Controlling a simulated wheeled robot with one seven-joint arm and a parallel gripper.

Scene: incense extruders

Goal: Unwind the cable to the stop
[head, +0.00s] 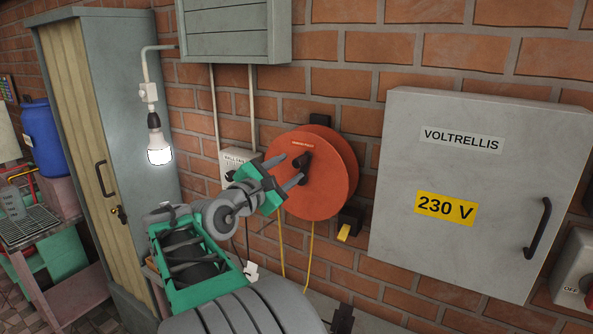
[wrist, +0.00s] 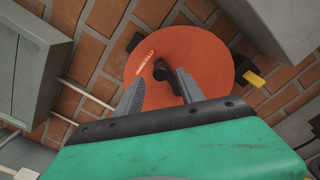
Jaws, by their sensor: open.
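The orange cable reel (head: 325,185) is mounted on the brick wall in the middle of the head view. It also fills the upper middle of the wrist view (wrist: 215,50). A dark crank or knob (head: 301,162) stands out from its face; in the wrist view this dark part (wrist: 162,70) shows just beyond the fingertips. Yellow cable (head: 310,255) hangs below the reel. My gripper (head: 291,170) is open in front of the reel's face, its two grey fingers pointing at it. The dark part lies near the fingertips; I cannot tell whether they touch it. Nothing is seen held.
A grey cabinet (head: 480,190) marked 230 V stands out right of the reel. A small black box with a yellow part (head: 344,232) is just below right. A lit bulb (head: 159,150), a grey wall box (head: 232,30) and a tall locker (head: 120,130) are at left.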

